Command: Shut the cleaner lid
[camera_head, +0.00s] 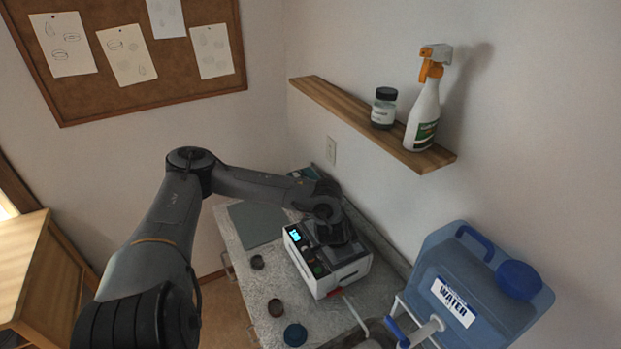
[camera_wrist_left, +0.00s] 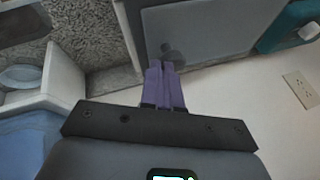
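The cleaner (camera_head: 331,280) is a white box with a dark top and a lit blue display, standing on the counter. A grey lid-like part (camera_head: 346,251) shows on its top, partly hidden by my left arm; I cannot tell how far open the lid is. My left gripper (camera_head: 337,238) is over the cleaner, its fingertips hard to make out there. In the left wrist view its purple fingers (camera_wrist_left: 164,68) are together with nothing between them. They point at a smooth grey panel (camera_wrist_left: 215,28), which may be the lid; contact is unclear. My right gripper is not in view.
A blue water jug (camera_head: 480,280) stands at the right. A grey mat (camera_head: 257,223) and small round containers (camera_head: 275,307) lie left of the cleaner. A shelf (camera_head: 345,108) with a spray bottle (camera_head: 425,112) and jar (camera_head: 384,107) is above. The wall is close behind.

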